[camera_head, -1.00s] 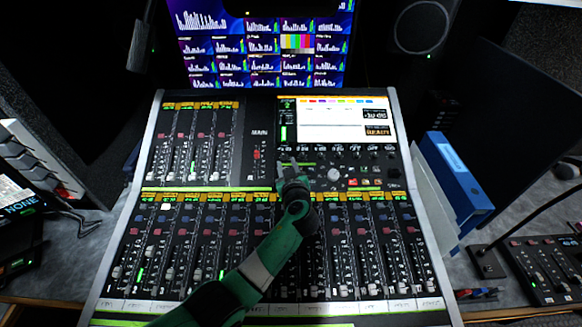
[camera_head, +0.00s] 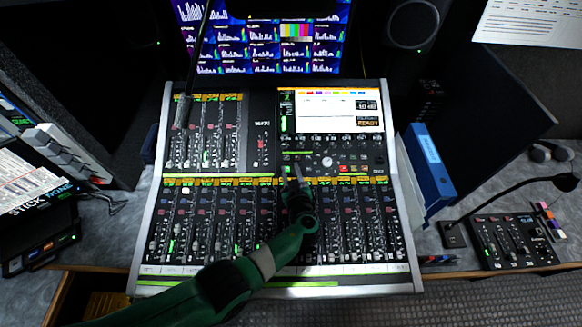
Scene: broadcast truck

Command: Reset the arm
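My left arm, dark green with a pale band, comes in from the lower left over the mixing console (camera_head: 152,215). My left gripper (camera_head: 291,173) is over the middle of the console, just below the knob rows and at the top of the lower fader bank. Its two thin fingers point away from me and look apart, with nothing seen between them. I cannot tell whether they touch the panel. My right gripper is not in view.
A gooseneck microphone (camera_head: 183,108) hangs over the console's upper left. A blue binder (camera_head: 431,163) stands right of the console. A small control panel (camera_head: 512,241) with another gooseneck microphone lies farther right. Monitors (camera_head: 262,45) and a speaker (camera_head: 413,24) stand behind.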

